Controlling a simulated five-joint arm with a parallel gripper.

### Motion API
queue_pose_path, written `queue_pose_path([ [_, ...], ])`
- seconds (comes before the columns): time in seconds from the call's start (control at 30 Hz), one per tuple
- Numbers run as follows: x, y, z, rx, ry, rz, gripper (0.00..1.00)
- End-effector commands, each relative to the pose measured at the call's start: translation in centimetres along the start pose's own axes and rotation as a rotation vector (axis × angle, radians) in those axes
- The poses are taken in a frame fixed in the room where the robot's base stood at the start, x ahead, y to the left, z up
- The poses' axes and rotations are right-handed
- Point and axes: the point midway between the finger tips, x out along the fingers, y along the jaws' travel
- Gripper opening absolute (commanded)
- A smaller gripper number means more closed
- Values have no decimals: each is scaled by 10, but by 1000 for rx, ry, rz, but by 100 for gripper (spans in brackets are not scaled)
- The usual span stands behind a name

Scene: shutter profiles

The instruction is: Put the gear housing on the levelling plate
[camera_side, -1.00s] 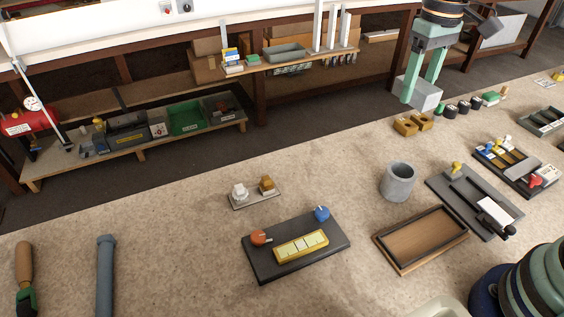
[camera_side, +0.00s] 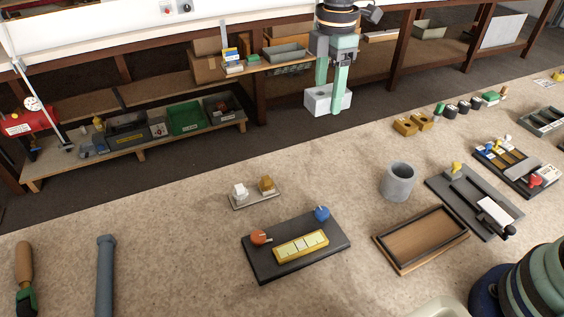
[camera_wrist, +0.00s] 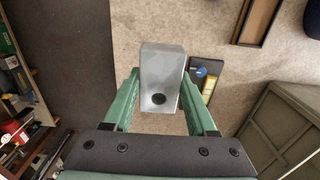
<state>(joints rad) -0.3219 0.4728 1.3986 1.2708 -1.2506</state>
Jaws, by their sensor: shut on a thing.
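The gear housing appears to be the light grey metal block (camera_side: 319,103) with a round hole. My gripper (camera_side: 330,97) is shut on it, one green finger on each side, and holds it in the air past the far edge of the bench. In the wrist view the housing (camera_wrist: 163,68) sits between my fingers (camera_wrist: 161,85), its dark hole facing the camera. A dark plate (camera_side: 270,268) with an orange knob, a blue knob and a yellow strip lies mid-bench, apart from the housing. It may be the levelling plate, but I cannot tell for certain. The wrist view shows it partly (camera_wrist: 197,68).
A grey cup (camera_side: 397,182) and a wood-framed tray (camera_side: 403,268) stand right of the dark plate. A small plate (camera_side: 242,205) with two knobs lies behind it. Brown blocks (camera_side: 406,127) sit near the far edge.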

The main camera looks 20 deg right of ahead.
Motion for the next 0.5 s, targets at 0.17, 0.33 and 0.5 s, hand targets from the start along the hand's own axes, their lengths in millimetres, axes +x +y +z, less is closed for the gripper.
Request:
queue_pose_path([
  [0.17,-1,0,0,-1,1,3,0],
  [0.33,6,0,0,0,0,1,0],
  [0.5,39,-1,1,1,-1,-4,0],
])
